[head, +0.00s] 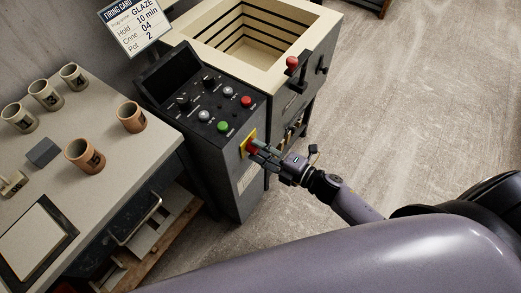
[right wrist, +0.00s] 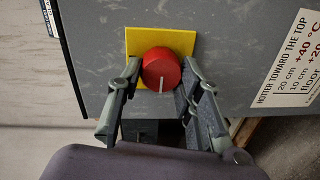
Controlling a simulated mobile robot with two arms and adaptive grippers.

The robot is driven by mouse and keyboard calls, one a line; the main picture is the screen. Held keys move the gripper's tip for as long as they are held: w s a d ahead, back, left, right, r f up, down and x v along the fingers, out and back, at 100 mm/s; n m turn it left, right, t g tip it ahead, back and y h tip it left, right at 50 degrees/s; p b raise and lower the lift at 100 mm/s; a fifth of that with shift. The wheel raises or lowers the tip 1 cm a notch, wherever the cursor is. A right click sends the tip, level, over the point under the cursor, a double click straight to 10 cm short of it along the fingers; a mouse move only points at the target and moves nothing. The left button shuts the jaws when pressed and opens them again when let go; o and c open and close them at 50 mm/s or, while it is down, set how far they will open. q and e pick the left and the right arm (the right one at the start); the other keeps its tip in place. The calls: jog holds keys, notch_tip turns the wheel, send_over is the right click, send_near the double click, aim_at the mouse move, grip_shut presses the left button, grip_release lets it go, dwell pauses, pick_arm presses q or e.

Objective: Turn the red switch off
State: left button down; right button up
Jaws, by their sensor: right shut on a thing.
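The red switch (head: 251,146) is a round knob on a yellow plate, on the side of the dark control cabinet. In the right wrist view the red switch (right wrist: 161,66) has a white mark pointing down in the picture. The yellow plate (right wrist: 185,40) shows behind it. My right gripper (head: 259,152) is at the knob, and in the right wrist view its fingers (right wrist: 161,76) are shut on it from both sides. The fingers partly hide the knob in the head view. My left gripper is not in view.
An open kiln (head: 285,68) with a red-tipped lever (head: 292,63) stands behind. A table (head: 115,180) with several mugs is left. A label (right wrist: 300,58) is beside the switch. Floor (head: 430,100) is clear at right.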

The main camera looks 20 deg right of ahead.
dwell(0.5)
jog(key=o, duration=1.2)
jog(key=shift+c, duration=0.2)
jog(key=shift+s+d, duration=0.1)
jog(key=shift+s, duration=0.05)
jog(key=v, duration=1.1)
jog(key=shift+s+d, duration=0.25)
jog(key=shift+s, duration=0.05)
jog(key=shift+r, duration=0.1)
